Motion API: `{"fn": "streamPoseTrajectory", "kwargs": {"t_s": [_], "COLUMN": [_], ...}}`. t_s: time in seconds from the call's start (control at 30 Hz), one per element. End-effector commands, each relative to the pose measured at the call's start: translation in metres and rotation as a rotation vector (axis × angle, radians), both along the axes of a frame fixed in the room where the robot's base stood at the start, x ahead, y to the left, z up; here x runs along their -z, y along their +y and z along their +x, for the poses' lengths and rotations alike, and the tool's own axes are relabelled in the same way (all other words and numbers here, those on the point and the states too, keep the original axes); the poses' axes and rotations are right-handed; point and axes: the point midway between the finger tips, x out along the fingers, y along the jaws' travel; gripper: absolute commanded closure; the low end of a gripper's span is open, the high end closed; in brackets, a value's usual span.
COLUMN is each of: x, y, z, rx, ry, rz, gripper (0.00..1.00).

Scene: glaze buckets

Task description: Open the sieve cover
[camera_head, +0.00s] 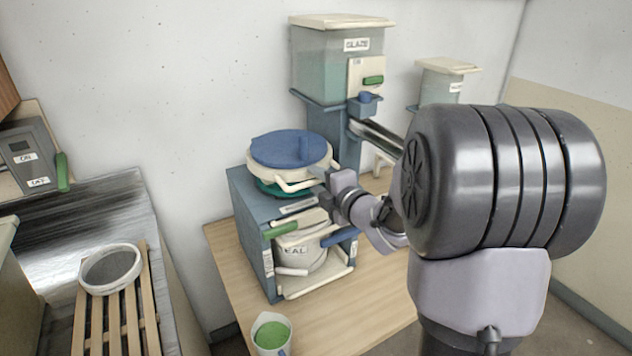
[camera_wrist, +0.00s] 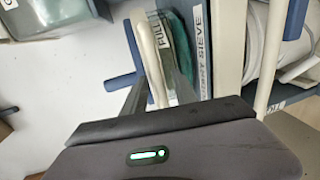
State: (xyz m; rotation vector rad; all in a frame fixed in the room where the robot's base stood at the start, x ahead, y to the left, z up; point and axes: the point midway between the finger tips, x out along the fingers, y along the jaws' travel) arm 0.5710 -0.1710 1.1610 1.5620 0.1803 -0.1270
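The sieve cover (camera_head: 290,148) is a round blue lid lying flat on a cream ring on top of the blue-grey stand. A cream handle bar (camera_head: 292,185) sticks out at the front of the ring. My gripper (camera_head: 328,187) is at the right end of this bar. In the wrist view, a cream bar (camera_wrist: 150,60) runs between the dark fingers of my gripper (camera_wrist: 155,80). Whether the fingers touch it is unclear.
The stand (camera_head: 245,225) holds a white bucket (camera_head: 308,257) with a green-handled lever above it. A glaze dispenser (camera_head: 335,65) stands behind. A cup of green glaze (camera_head: 271,334) is on the wooden table (camera_head: 350,318). A slatted rack with a round sieve (camera_head: 111,268) is at left.

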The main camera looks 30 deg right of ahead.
Motion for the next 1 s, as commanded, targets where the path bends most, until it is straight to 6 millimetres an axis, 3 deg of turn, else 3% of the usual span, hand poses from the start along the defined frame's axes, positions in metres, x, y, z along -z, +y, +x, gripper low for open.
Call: {"fn": "streamPoseTrajectory", "kwargs": {"t_s": [0.17, 0.33, 1.0], "x": [-0.0001, -0.0002, -0.0001], "y": [0.0000, 0.0000, 0.0000], "z": [-0.0002, -0.0003, -0.0005], "rx": [0.000, 0.000, 0.000], "ry": [0.000, 0.000, 0.000], "rz": [0.000, 0.000, 0.000], "gripper": [0.66, 1.00, 1.00]}}
